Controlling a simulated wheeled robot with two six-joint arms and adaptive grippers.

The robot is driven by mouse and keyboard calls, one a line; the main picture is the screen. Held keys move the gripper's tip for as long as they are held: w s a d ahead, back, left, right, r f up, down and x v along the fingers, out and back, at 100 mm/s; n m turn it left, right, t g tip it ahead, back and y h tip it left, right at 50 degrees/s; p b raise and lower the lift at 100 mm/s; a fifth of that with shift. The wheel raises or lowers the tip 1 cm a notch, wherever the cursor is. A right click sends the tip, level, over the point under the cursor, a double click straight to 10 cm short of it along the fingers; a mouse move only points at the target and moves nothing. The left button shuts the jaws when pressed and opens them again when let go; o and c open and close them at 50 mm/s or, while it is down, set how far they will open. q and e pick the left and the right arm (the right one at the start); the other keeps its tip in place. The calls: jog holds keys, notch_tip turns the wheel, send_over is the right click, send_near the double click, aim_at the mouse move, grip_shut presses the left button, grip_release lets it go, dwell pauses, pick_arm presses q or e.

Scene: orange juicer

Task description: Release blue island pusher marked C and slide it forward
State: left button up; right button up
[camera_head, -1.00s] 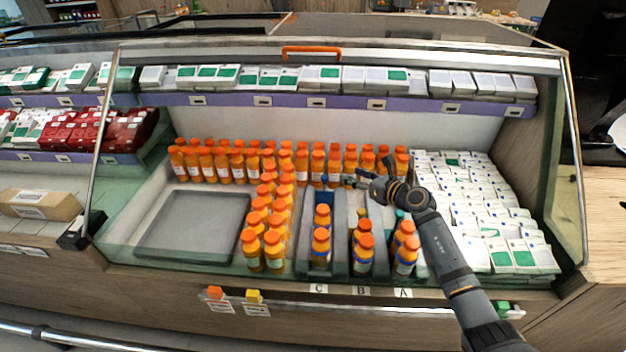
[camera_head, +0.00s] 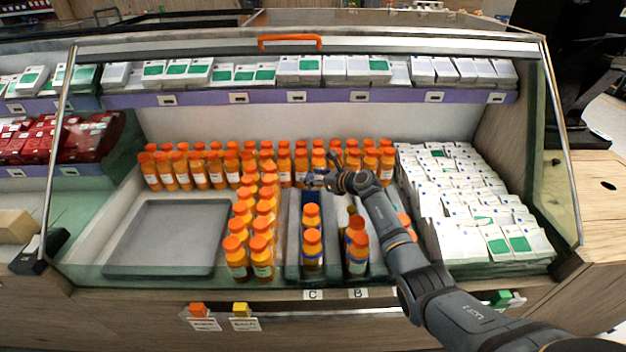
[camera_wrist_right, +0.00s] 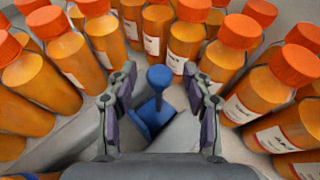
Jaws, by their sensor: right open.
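The blue island pusher (camera_head: 313,203) is in the lane above the label C (camera_head: 312,295), behind two orange-capped bottles (camera_head: 312,250). In the right wrist view its blue knob and base (camera_wrist_right: 158,78) stand between the fingers of my right gripper (camera_wrist_right: 158,98). That gripper is open, with a gap on each side of the knob and no clear contact. In the head view my right gripper (camera_head: 314,179) is over the back end of lane C, and partly hides the pusher there. My left gripper is not in view.
Rows of orange juice bottles (camera_head: 215,168) stand behind and left of lane C, close around the gripper. Lane B (camera_head: 357,258) holds bottles to the right, partly hidden by my arm. White cartons (camera_head: 450,195) fill the right side. A grey tray (camera_head: 165,271) is empty.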

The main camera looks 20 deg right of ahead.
jog(key=shift+w, duration=0.1)
grip_shut()
dwell(0.3)
